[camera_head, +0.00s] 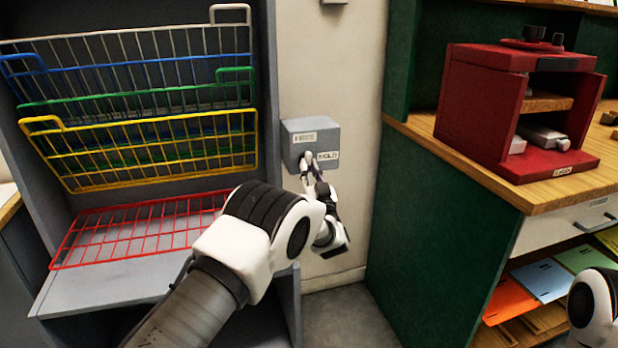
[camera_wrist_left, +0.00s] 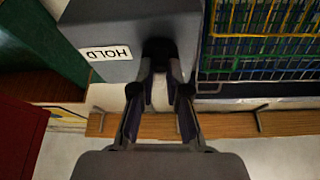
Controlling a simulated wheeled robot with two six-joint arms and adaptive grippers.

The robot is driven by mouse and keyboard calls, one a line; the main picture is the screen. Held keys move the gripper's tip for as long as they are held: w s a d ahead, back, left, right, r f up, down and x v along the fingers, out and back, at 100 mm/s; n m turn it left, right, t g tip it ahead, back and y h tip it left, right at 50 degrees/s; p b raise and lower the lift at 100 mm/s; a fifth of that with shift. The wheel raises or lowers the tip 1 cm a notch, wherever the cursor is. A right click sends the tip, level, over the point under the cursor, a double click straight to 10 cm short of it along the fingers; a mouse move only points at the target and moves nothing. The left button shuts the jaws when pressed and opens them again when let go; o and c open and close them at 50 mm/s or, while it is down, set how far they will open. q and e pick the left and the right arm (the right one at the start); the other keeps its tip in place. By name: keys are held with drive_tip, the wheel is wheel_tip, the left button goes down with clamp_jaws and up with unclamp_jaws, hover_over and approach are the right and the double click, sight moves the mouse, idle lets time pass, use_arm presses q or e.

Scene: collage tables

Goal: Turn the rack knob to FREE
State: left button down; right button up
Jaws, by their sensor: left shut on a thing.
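A grey box (camera_head: 311,138) is fixed on the wall right of the rack. It carries two white labels; one reads HOLD (camera_head: 328,156), and the other, above it, is too small to read. The HOLD label also shows upside down in the left wrist view (camera_wrist_left: 109,53). My left gripper (camera_head: 308,165) reaches the lower front of the box and is shut on the dark rack knob (camera_wrist_left: 159,47). The fingers hide much of the knob, so its pointing direction is unclear. My right gripper is out of view.
A rack with grey, blue, green, yellow and red wire baskets (camera_head: 150,150) stands left of the box. A green partition (camera_head: 425,230) and a wooden counter (camera_head: 470,163) with a red cabinet (camera_head: 480,110) are on the right. Part of my right arm shows at the lower right.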

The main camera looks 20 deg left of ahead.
use_arm(q)
drive_tip(key=shift+w+r+n+y+b, duration=0.1)
drive_tip(key=shift+r+n+y+b, duration=0.35)
drive_tip(key=shift+n, duration=0.55)
drive_tip(key=shift+g+y, duration=0.25)
drive_tip(key=shift+g, duration=0.05)
drive_tip(key=c, duration=1.2)
unclamp_jaws()
drive_tip(key=shift+o, duration=0.2)
drive_tip(key=shift+f, duration=0.2)
drive_tip(key=shift+a+f, duration=0.1)
drive_tip(key=shift+f, duration=0.1)
drive_tip(key=v, duration=1.1)
drive_tip(key=shift+s+d, duration=0.25)
drive_tip(key=shift+s, duration=0.1)
